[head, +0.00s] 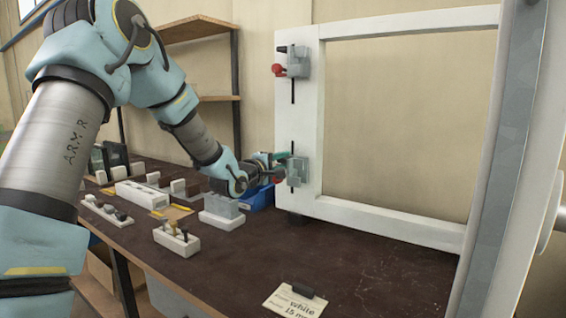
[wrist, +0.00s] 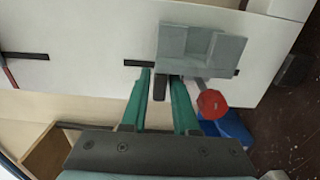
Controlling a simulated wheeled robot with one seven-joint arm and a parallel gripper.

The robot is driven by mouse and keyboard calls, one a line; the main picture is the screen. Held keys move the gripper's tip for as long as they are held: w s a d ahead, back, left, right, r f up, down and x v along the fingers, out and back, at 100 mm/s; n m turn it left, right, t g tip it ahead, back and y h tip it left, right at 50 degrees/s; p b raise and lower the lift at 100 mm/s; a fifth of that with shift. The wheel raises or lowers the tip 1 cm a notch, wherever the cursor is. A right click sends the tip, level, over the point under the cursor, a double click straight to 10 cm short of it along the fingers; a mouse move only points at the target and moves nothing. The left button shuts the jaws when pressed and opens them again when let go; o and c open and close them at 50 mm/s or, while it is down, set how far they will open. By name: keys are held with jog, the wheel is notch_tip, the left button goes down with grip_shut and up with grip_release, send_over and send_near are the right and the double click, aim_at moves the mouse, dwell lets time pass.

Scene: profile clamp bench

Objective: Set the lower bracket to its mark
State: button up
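The lower bracket (head: 297,171) is a grey block on the left upright of the white frame (head: 313,120), over a dark vertical slot. In the wrist view the bracket (wrist: 203,48) sits across the slot (wrist: 137,63), with a red knob (wrist: 212,103) beside the fingers and a short dark tab (wrist: 159,90) below it. My gripper (head: 281,158) is at the bracket. Its green fingers (wrist: 161,88) stand either side of the tab; whether they press on it is unclear. I cannot make out a mark.
An upper bracket (head: 297,62) with a red knob sits higher on the same upright. A blue bin (head: 259,197) stands behind my gripper. White blocks and holders (head: 177,238) cover the left of the dark bench (head: 240,268). A labelled card (head: 297,301) lies in front.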

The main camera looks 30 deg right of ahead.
jog(key=shift+o, duration=1.2)
jog(key=b+v, duration=0.2)
jog(key=v, duration=0.8)
jog(key=shift+s+a, duration=0.2)
jog(key=shift+a, duration=0.15)
